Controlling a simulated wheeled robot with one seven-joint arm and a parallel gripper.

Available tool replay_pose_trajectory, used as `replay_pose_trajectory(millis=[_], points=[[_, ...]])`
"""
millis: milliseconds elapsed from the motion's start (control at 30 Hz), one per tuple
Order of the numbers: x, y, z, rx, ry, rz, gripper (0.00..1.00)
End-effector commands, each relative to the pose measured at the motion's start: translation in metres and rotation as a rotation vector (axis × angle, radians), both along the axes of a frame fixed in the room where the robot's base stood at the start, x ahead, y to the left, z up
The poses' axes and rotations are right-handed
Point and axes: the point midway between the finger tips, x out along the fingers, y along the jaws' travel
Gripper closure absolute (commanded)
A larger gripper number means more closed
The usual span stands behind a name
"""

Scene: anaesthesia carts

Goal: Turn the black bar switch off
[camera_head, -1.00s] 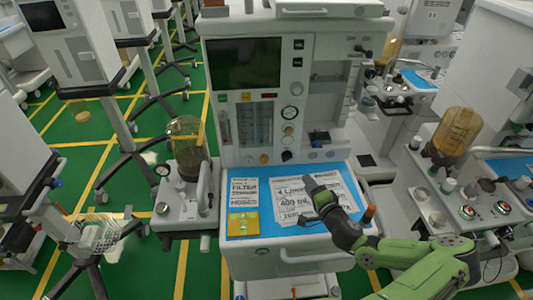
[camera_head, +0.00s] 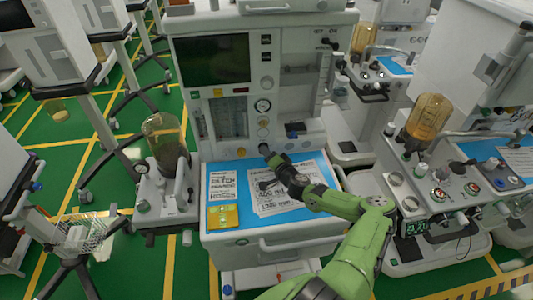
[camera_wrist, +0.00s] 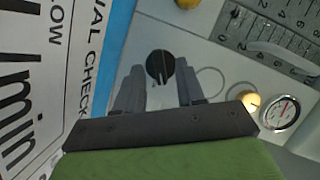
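The black bar switch (camera_wrist: 160,65) is a round black knob with a raised bar, set on the pale front panel of the anaesthesia cart. In the wrist view it lies just beyond and between my fingertips, and its bar looks slanted. In the head view the switch (camera_head: 263,148) is a small dark spot low on the panel, right beside my gripper. My gripper (camera_wrist: 158,88) is open, with one finger on each side below the switch. I cannot tell whether the fingers touch it. In the head view my gripper (camera_head: 274,158) reaches over the blue work surface.
A round gauge (camera_wrist: 279,113) and a cream knob (camera_wrist: 250,103) sit close to the switch on the panel. Printed sheets (camera_head: 275,190) and a yellow pad (camera_head: 223,215) lie on the blue mat (camera_head: 250,166). Another cart (camera_head: 405,205) with an amber canister stands at the right.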

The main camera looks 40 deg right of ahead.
Motion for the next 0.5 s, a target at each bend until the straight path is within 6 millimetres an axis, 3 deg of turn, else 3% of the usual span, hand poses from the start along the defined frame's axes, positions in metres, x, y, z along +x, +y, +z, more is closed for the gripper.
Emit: replay_pose_trajectory(millis=[100, 333, 367, 500], points=[[0.0095, -0.0012, -0.0025, 0.001, 0.000, -0.002, 0.62], [0.0108, -0.0013, -0.0025, 0.001, 0.001, -0.001, 0.62], [0.0107, -0.0013, -0.0025, 0.001, 0.001, -0.001, 0.63], [0.0106, -0.0014, -0.0024, 0.001, 0.001, -0.001, 0.85]])
